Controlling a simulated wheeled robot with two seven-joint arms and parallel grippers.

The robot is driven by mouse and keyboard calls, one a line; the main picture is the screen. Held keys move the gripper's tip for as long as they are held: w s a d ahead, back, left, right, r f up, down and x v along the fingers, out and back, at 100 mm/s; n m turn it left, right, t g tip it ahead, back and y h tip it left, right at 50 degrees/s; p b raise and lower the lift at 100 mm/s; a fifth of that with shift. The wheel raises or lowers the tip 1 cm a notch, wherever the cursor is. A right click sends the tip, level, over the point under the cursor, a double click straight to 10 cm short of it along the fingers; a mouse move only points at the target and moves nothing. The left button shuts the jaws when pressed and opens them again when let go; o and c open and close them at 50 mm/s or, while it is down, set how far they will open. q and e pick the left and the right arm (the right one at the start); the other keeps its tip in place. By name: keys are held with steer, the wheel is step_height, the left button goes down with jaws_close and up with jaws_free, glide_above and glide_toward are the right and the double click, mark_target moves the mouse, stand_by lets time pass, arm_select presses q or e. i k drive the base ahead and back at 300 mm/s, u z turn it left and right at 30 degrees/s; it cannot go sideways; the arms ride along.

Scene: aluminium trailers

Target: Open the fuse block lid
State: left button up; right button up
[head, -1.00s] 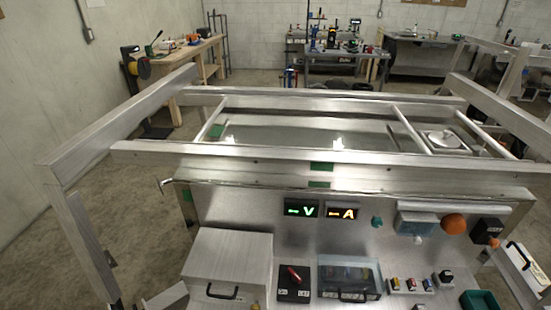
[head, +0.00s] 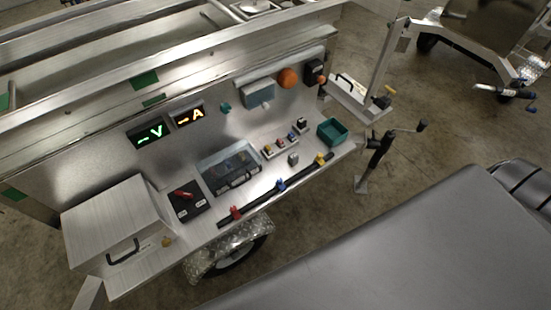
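The fuse block (head: 230,168) is a low box with a clear lid on the metal shelf, left of centre in the head view. Its lid looks shut, and dark and bluish parts show through it. A handle seems to run along its front edge. Neither of my grippers is in view, so where they are relative to the block cannot be told.
A black switch with a red lever (head: 187,201) and a metal box (head: 112,222) stand left of the block. A cable with coloured clamps (head: 280,185) lies in front. A green bin (head: 332,131) is at right. A large grey surface (head: 410,255) fills the lower right.

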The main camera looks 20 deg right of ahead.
mark_target(232, 168)
steer(key=z, duration=3.05)
steer(key=i, duration=2.15)
steer(key=u, duration=3.3)
